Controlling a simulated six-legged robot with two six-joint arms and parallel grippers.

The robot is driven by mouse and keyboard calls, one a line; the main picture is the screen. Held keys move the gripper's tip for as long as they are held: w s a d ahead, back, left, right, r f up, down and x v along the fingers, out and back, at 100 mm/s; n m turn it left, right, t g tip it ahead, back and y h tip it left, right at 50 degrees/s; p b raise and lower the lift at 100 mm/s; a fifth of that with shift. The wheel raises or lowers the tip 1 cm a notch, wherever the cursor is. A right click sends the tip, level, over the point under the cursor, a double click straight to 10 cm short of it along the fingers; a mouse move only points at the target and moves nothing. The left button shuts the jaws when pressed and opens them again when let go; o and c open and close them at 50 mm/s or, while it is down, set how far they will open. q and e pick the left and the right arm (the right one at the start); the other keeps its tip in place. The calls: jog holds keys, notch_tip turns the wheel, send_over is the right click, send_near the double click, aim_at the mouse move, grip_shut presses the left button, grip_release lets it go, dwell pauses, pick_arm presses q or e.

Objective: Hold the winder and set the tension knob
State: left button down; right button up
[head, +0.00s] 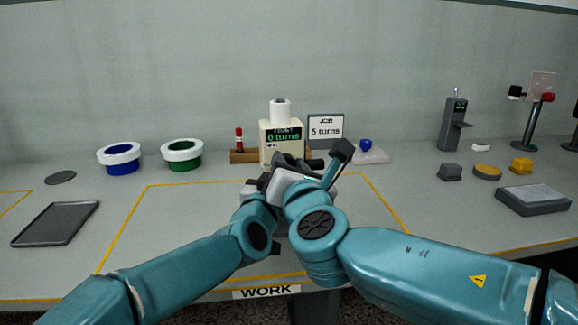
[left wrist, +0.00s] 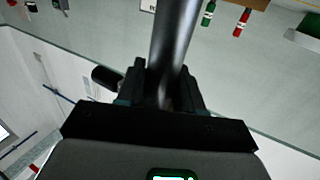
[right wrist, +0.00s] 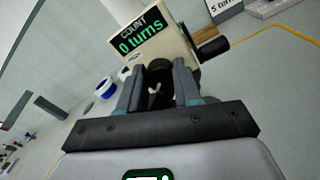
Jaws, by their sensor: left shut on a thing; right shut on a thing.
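The cream winder (head: 268,150) stands at the back of the marked work area, a white spool (head: 281,108) on top; its display reads 0 turns. My right gripper (right wrist: 158,88) is shut on a dark round part, apparently the tension knob (right wrist: 158,70), at the winder's front. My left gripper (left wrist: 163,85) is shut around a smooth dark cylinder (left wrist: 172,40), apparently the winder's grip. A black cylinder (right wrist: 214,48) sticks out at the winder's side. In the head view my two grippers crowd together, hiding the winder's lower front and both contacts.
A JOB sign (head: 326,130) reading 5 turns stands behind right. Blue (head: 121,165) and green (head: 184,162) tubs with white rims and a dark tray (head: 55,224) are left. A grey dispenser (head: 452,125) and small blocks are right.

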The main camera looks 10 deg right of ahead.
jog(key=shift+a+m, duration=0.1)
jog(key=shift+m, duration=4.8)
jog(key=o, duration=1)
jog(key=shift+o, duration=0.2)
jog(key=shift+f, duration=0.1)
jog(key=shift+f, duration=0.15)
